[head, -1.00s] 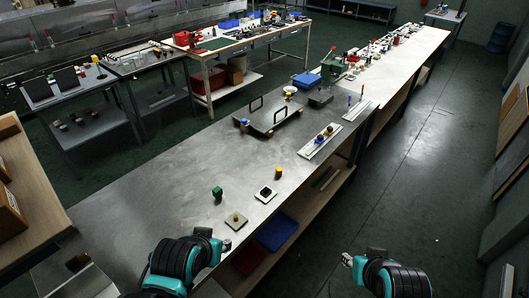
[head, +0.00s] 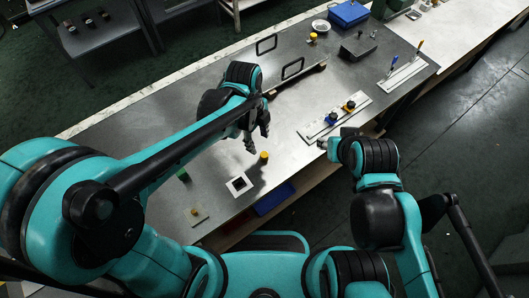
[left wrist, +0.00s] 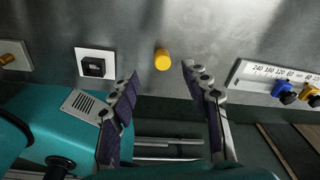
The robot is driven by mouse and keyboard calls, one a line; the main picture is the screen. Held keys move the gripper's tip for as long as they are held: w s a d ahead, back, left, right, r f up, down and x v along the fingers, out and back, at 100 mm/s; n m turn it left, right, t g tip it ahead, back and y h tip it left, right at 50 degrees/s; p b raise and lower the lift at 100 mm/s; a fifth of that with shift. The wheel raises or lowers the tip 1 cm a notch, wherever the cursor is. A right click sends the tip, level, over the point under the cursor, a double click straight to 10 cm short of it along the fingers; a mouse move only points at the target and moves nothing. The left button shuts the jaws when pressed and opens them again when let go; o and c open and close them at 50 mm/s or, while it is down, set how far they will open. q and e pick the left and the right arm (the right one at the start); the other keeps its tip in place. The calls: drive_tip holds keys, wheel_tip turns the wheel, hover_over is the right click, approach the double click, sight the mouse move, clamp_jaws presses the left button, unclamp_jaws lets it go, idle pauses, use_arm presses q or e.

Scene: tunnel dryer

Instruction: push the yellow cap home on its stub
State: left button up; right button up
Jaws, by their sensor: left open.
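The yellow cap (head: 264,157) stands upright on the grey metal bench (head: 178,140). My left gripper (head: 259,138) is open and empty, above the bench close to the cap. In the left wrist view its fingertips (left wrist: 161,69) are spread to either side of the cap, with gaps on both sides; I see no contact. My right gripper (head: 326,143) is by the front edge of the bench, and its jaws are too small to read.
A white square plate with a black block (left wrist: 94,66) lies beside the cap. A plate with a small knob (head: 196,213) and a green piece (head: 183,175) are further left. A scaled rail (head: 318,128) with blue and yellow clamps lies right.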

sight(264, 154)
use_arm(q)
drive_tip(key=shift+d+f+m, duration=0.35)
drive_tip(key=shift+d+m, duration=0.1)
drive_tip(key=shift+m, duration=0.15)
drive_tip(key=shift+s+d+f+m+g, duration=0.15)
drive_tip(key=shift+s+f+m+g, duration=0.05)
drive_tip(key=shift+f+m+g, duration=0.15)
drive_tip(key=f+b, duration=0.1)
drive_tip(key=f, duration=0.1)
drive_tip(key=f+b, duration=0.1)
drive_tip(key=f, duration=0.2)
drive_tip(key=f+b, duration=0.1)
drive_tip(key=f, duration=0.1)
drive_tip(key=shift+s+d+f, duration=0.15)
drive_tip(key=shift+d+f, duration=0.15)
drive_tip(key=shift+d, duration=0.1)
drive_tip(key=shift+r, duration=0.1)
drive_tip(key=c, duration=1)
